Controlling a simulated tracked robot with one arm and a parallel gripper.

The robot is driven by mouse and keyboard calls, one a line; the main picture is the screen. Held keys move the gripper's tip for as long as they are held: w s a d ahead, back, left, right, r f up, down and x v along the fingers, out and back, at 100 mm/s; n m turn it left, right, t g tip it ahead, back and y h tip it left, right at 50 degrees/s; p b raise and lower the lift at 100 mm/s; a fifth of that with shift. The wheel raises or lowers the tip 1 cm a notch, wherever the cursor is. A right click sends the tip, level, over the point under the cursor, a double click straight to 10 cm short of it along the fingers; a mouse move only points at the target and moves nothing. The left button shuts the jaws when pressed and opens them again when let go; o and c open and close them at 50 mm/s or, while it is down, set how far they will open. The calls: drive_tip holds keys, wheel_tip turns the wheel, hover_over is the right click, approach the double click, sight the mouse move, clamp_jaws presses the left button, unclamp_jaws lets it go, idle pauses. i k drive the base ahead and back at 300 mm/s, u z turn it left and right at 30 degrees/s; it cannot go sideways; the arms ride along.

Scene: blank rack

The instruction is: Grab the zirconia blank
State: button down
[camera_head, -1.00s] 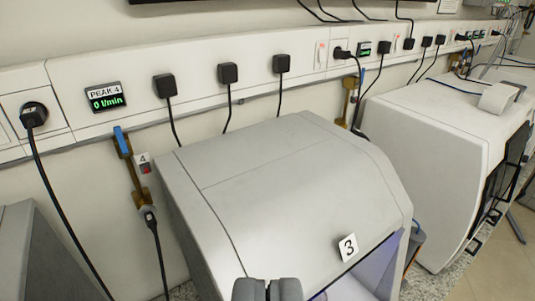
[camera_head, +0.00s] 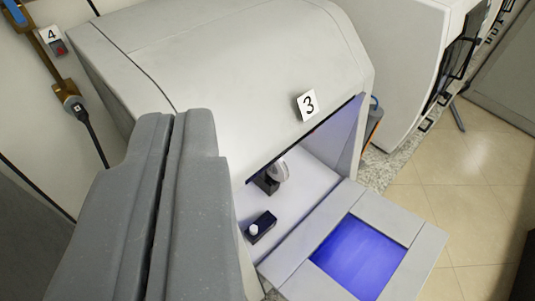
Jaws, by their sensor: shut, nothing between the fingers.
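A pale round disc (camera_head: 279,172) stands upright at a dark holder inside the open front of the machine marked 3 (camera_head: 230,60). I cannot tell for sure that it is the zirconia blank. My gripper (camera_head: 175,115) fills the lower left of the view. Its two grey fingers are shut together with nothing between them. It appears in front of the machine's left side, apart from the disc in the picture. The fingers hide part of the machine's lower left.
A small black block with a white knob (camera_head: 261,228) sits inside the opening. The lowered door with a blue window (camera_head: 360,255) juts out in front. Another pale machine (camera_head: 410,60) stands to the right. Tiled floor (camera_head: 450,200) is clear at right.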

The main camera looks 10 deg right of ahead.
sight(279, 172)
drive_tip(key=u, duration=0.65)
drive_tip(key=k, duration=0.95)
drive_tip(key=z, duration=0.75)
drive_tip(key=i, duration=1.05)
drive_tip(key=u, duration=0.05)
